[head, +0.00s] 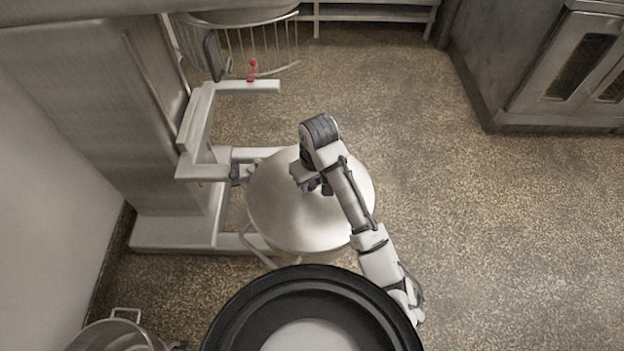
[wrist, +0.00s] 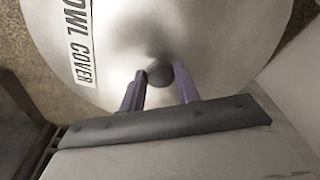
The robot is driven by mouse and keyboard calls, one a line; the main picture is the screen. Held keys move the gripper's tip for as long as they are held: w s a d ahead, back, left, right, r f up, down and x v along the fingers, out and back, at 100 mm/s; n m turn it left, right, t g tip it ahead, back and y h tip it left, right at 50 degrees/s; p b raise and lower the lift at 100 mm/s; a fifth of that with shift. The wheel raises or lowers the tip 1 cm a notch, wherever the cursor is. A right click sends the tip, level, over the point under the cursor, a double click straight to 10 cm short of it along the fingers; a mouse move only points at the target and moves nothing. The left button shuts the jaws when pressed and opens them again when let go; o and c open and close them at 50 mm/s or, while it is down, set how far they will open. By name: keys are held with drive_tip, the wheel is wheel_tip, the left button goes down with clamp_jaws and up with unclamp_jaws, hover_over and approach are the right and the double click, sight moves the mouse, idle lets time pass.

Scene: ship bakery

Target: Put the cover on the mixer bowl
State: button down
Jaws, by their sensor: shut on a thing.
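The bowl cover (head: 283,208) is a large round pale-metal disc beside the mixer in the head view. The wrist view shows the cover (wrist: 215,35) close up, with a white "BOWL COVER" label and a dark round knob (wrist: 160,73) at its middle. My gripper (head: 312,182) is above the middle of the cover. In the wrist view its two purple fingers (wrist: 163,86) are shut on the knob, one on each side. The mixer bowl is mostly or wholly hidden beneath the cover. I cannot tell whether the cover rests on its rim or hangs just above it.
The mixer (head: 170,120) stands at the left, with a wire guard (head: 262,45) above and a red knob (head: 252,70) on its arm. A metal pot (head: 115,335) is at the bottom left. An oven (head: 570,70) stands at the upper right. The floor (head: 450,200) to the right is clear.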

drive_tip(key=shift+f, duration=0.1)
drive_tip(key=c, duration=0.9)
unclamp_jaws()
drive_tip(key=shift+c, duration=0.2)
wheel_tip(320, 180, up, 14)
drive_tip(key=s+p, duration=0.1)
drive_tip(key=p, duration=0.1)
drive_tip(key=shift+s+d+f+p, duration=0.2)
drive_tip(key=shift+d+p, duration=0.1)
drive_tip(key=shift+d, duration=0.15)
